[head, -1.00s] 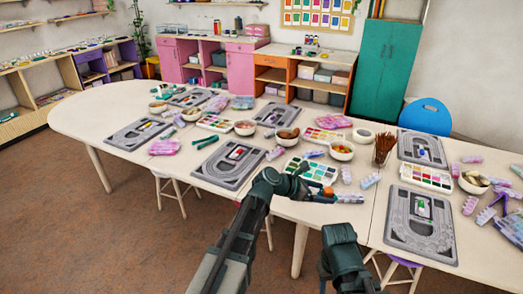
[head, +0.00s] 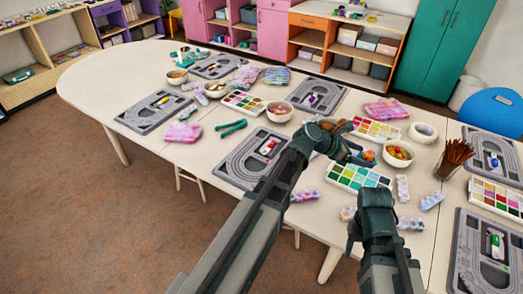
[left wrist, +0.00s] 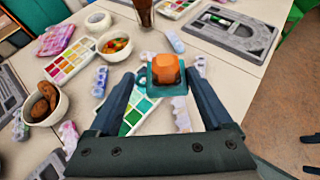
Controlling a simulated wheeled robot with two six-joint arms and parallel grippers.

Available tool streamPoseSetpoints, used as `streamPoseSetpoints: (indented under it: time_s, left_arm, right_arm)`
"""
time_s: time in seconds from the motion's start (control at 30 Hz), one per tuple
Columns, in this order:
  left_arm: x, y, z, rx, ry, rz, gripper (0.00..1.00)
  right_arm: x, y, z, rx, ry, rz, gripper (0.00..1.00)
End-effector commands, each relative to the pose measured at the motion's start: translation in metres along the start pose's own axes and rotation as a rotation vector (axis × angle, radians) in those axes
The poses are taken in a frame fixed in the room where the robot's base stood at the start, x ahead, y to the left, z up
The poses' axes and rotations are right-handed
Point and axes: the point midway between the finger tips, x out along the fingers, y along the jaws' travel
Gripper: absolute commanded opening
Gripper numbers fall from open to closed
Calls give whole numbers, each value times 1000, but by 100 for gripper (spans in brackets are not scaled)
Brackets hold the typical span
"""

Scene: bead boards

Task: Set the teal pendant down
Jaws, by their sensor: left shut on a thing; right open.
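The teal pendant (left wrist: 176,90) is a small teal square with a faceted orange piece (left wrist: 166,68) on it. My left gripper (left wrist: 165,84) is shut on it, with a finger on each side. In the left wrist view it hangs over the table near a green bead palette (left wrist: 137,112). In the head view, my left gripper (head: 362,152) with the orange piece (head: 368,155) is by the palette's far side, left of a bowl of colorful beads (head: 398,152). My right gripper (head: 374,198) is lower, near the palette's near right corner; its open fingers are mostly hidden.
A grey bead board (head: 240,172) lies left of the left arm, and another (head: 470,265) at the right. A cup of brown sticks (head: 455,155), a white roll (head: 423,132) and bead strips (head: 402,188) stand near. Bare table (head: 345,215) shows in front of the palette.

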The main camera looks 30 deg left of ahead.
Motion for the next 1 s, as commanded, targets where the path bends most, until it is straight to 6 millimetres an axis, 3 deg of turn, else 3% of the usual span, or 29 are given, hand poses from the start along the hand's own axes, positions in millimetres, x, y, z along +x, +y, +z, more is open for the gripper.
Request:
streamPoseSetpoints:
  time_s: [0.27, 0.47, 0.8, 1.0]
  left_arm:
    - [-17, 42, -48, -57, 3, 101, 30]
    - [-46, 90, -104, -127, 7, 229, 30]
    - [-127, 175, -232, -282, 7, 510, 30]
    - [-173, 204, -291, -354, 3, 645, 30]
  right_arm:
    - [33, -3, -2, 0, 0, 0, 50]
    - [68, -6, -4, 0, 0, 0, 50]
    - [140, -13, -8, -1, 0, 0, 50]
    - [171, -16, -10, -1, 0, 0, 50]
